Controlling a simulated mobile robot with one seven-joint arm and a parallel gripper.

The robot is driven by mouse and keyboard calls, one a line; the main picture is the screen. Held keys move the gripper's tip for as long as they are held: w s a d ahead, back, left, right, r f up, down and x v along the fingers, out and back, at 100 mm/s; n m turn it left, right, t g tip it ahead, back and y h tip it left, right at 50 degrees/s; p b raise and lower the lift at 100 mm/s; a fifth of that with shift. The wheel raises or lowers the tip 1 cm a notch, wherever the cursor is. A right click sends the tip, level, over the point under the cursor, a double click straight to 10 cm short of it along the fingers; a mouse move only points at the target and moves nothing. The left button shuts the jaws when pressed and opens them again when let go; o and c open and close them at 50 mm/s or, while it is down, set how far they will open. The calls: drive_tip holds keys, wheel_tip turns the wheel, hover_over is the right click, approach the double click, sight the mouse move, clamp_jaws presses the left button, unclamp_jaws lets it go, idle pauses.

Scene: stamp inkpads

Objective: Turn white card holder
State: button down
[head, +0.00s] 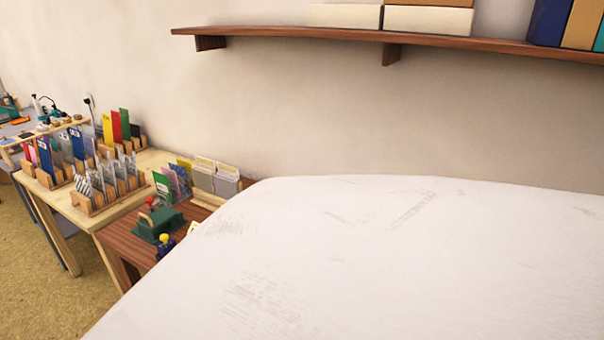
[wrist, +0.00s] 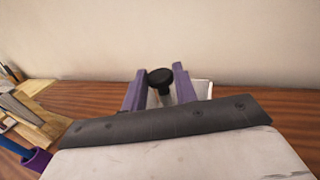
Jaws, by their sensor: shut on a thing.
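In the wrist view, my gripper (wrist: 160,82) has two purple fingers on either side of a black round knob (wrist: 160,76) with a short pale stem, and is shut on it. A white, flat-edged piece (wrist: 204,88) shows behind and between the fingers; it may be the white card holder, but most of it is hidden. I cannot tell whether the knob belongs to it. In the head view, my gripper and what it holds are hidden behind a large white part of my arm.
A dark wooden tabletop (wrist: 85,94) runs along the wall. At the left stand a green stamp press (head: 158,224), a yellow-capped bottle (head: 165,243) and wooden racks of cards (head: 107,190). A wall shelf (head: 270,34) holds boxes. A purple cup (wrist: 38,160) is left of my gripper.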

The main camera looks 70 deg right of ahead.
drive_tip(key=shift+f, duration=0.1)
idle(0.5)
drive_tip(key=c, duration=1.1)
unclamp_jaws()
wheel_tip(320, 180, up, 20)
drive_tip(key=p, duration=0.8)
